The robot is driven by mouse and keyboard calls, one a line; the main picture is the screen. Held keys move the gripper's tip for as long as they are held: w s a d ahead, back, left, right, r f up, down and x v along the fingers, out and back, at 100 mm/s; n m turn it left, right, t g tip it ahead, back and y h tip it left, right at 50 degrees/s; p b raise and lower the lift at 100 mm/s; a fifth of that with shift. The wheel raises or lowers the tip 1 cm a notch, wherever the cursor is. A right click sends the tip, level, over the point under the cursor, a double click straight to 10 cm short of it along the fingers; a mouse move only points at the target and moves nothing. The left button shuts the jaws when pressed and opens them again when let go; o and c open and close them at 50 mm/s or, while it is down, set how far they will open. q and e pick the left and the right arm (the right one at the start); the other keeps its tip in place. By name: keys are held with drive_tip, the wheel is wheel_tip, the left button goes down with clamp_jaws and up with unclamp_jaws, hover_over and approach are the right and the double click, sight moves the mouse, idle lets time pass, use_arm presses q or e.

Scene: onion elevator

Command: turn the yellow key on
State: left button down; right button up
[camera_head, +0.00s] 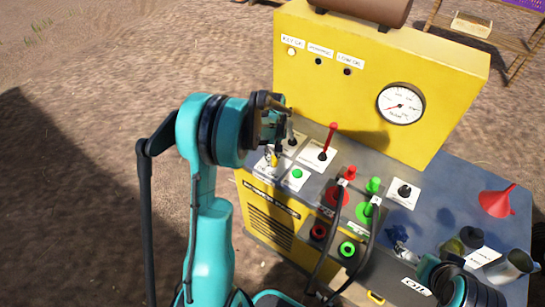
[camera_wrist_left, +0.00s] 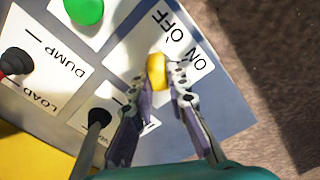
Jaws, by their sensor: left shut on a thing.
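The yellow key (camera_wrist_left: 157,71) sits on a white plate marked ON and OFF (camera_wrist_left: 186,52) at the panel's corner. My left gripper (camera_wrist_left: 163,82) is shut on the key, one finger on each side of it. In the head view, the left gripper (camera_head: 272,146) is above the panel's near left corner, and the key (camera_head: 273,160) shows just below it. The fingers partly hide the plate, and I cannot tell exactly where the key points. My right gripper (camera_head: 398,241) is low over the right part of the panel, too small to tell open or shut.
A black lever (camera_wrist_left: 98,120) stands close beside the left fingers. A red lever (camera_head: 330,140), green button (camera_head: 297,174), red and green plugs with cables, and a red funnel (camera_head: 497,200) crowd the panel. A yellow upright with a gauge (camera_head: 401,104) rises behind.

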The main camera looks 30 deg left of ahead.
sight(273, 156)
idle(0.4)
use_arm(q)
drive_tip(key=c, duration=1.5)
unclamp_jaws()
drive_tip(key=shift+r, duration=0.1)
wheel_tip(273, 156, up, 12)
drive_tip(key=shift+f, duration=0.1)
